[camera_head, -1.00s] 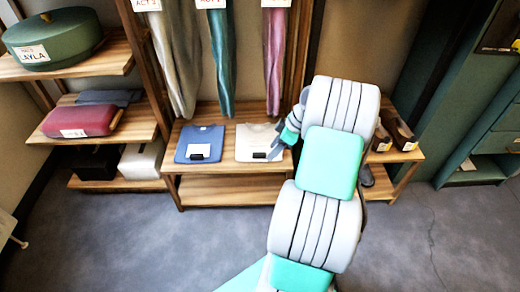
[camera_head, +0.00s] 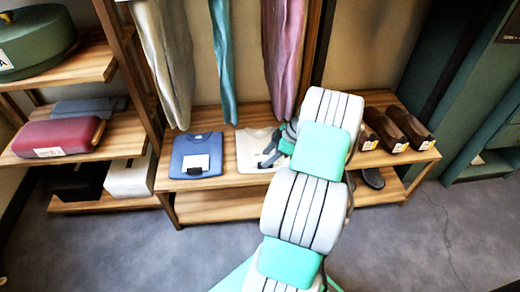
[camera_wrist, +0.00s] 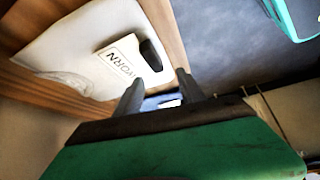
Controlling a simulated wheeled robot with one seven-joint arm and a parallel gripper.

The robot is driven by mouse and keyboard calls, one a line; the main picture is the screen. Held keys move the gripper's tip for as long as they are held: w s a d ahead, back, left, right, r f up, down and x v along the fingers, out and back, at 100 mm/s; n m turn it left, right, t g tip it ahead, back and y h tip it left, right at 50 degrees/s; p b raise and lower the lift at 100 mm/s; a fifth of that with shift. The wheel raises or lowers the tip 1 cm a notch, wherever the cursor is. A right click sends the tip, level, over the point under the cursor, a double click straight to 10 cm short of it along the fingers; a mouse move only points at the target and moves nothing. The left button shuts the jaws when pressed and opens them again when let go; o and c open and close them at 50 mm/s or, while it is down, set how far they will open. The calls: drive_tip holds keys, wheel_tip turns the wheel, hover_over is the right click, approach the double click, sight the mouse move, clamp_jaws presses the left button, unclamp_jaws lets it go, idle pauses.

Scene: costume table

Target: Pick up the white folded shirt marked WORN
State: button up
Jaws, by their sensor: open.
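The white folded shirt (camera_head: 250,155) lies flat on the top board of the low wooden bench, right of a blue folded shirt (camera_head: 196,150). In the wrist view the white shirt (camera_wrist: 75,50) fills the upper left, with a white tag (camera_wrist: 122,62) reading WORN and a dark clip at the tag's end. My gripper (camera_head: 268,160) is over the white shirt's right part and hides some of it. In the wrist view my gripper (camera_wrist: 160,90) has its two fingers apart, beside the tag, with no cloth clearly between them. Contact with the shirt cannot be told.
Long garments (camera_head: 284,60) hang above the bench behind the shirts. Brown shoes (camera_head: 405,128) stand on the bench to the right. A shelf at left holds a red case (camera_head: 58,138) and a green round box (camera_head: 35,42). The grey floor (camera_head: 130,245) in front is clear.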

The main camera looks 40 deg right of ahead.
sight(260, 163)
drive_tip(key=b+x, duration=0.1)
drive_tip(key=x, duration=0.1)
drive_tip(key=b+x, duration=0.1)
drive_tip(key=x, duration=0.1)
drive_tip(key=shift+w+d+f, duration=0.1)
drive_tip(key=shift+f, duration=0.35)
drive_tip(key=shift+r, duration=0.1)
clamp_jaws()
